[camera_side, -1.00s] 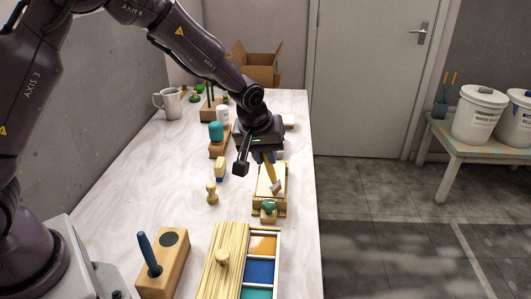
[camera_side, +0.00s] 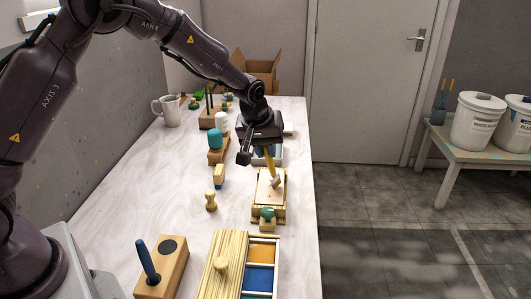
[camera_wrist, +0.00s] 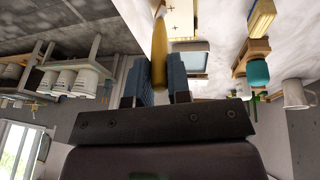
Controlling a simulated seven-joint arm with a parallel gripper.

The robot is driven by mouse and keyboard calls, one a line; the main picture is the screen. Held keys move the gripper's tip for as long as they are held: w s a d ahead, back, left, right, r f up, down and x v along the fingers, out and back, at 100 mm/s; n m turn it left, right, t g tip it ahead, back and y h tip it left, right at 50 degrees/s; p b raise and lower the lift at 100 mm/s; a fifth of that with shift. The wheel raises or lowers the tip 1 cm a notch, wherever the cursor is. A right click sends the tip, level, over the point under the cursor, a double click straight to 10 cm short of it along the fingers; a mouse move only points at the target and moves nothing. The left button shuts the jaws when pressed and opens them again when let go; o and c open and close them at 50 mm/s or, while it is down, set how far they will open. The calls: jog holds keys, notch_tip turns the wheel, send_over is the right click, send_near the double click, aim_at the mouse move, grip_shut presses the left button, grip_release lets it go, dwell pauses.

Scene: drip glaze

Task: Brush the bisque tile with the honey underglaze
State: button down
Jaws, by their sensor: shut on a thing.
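My gripper (camera_side: 264,147) is shut on a brush with a yellow handle (camera_side: 269,163). The handle also shows between the two blue-grey fingers in the wrist view (camera_wrist: 160,55). The brush slants down, with its pale head (camera_side: 275,183) over the bisque tile (camera_side: 264,192). I cannot tell whether the bristles touch the tile. The tile is pale cream and lies on a wooden holder; part of it shows with small dark cross marks in the wrist view (camera_wrist: 181,20). The honey underglaze (camera_side: 263,254) is the orange-yellow compartment at the back of the paint box, nearest the tile.
A blue compartment (camera_side: 260,279) sits in front of the honey one. A slatted wooden lid (camera_side: 215,275) with a knob lies left. A block with a blue-handled tool (camera_side: 149,262), a wooden stamp (camera_side: 211,200) and a green-topped piece (camera_side: 267,214) stand nearby. A mug (camera_side: 170,110) is farther back.

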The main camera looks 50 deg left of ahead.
jog(key=shift+w+a, duration=0.2)
jog(key=shift+w, duration=0.05)
jog(key=shift+w+a, duration=1.05)
jog(key=shift+w, duration=0.05)
jog(key=shift+w+a, duration=0.25)
jog(key=shift+a, duration=0.05)
dwell(0.9)
jog(key=s+d, duration=0.6)
jog(key=shift+s+d, duration=0.15)
jog(key=shift+s, duration=0.05)
dwell(1.0)
